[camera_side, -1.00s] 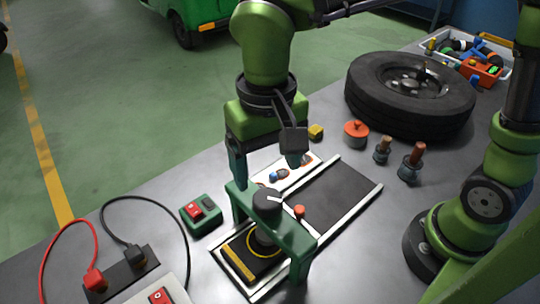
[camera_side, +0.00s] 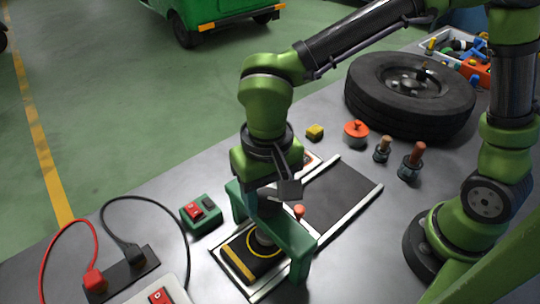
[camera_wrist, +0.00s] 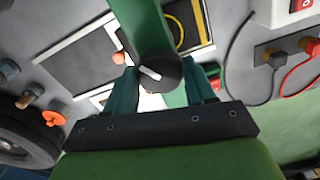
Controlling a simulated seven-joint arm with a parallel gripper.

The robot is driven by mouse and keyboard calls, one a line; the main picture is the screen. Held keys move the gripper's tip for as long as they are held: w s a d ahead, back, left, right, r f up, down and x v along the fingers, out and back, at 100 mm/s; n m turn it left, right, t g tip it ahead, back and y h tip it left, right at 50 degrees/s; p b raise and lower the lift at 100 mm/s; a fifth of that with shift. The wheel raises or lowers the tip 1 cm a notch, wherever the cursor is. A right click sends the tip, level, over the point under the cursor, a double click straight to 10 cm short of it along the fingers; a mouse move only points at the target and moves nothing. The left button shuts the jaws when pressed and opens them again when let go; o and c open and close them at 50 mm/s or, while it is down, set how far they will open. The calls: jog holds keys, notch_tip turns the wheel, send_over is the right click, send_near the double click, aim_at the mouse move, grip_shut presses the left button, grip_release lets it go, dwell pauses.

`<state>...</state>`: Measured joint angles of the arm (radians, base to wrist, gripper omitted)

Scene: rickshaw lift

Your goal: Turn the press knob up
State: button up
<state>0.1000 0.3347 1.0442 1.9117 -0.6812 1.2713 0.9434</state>
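The press knob (camera_wrist: 170,72) is a dark round cap with a white pointer line, on top of the green press frame (camera_side: 303,245). In the wrist view it lies between my gripper's two teal fingers, with the pointer slanting to the upper left. My gripper (camera_wrist: 163,80) is open, one finger on each side of the knob, with gaps showing. In the side view my gripper (camera_side: 264,190) is low over the frame; its fingers and most of the knob are hidden. A black plate with a yellow ring (camera_side: 262,246) is under the frame.
A small red knob (camera_side: 299,211) stands beside the frame. A green switch box (camera_side: 201,213) is at left, with cables and a socket strip (camera_side: 122,273) nearer. A tyre (camera_side: 410,95), an orange knobbed part (camera_side: 356,132) and a yellow block (camera_side: 315,132) lie behind.

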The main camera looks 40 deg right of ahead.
jog(key=c, duration=0.4)
jog(key=shift+c, duration=0.2)
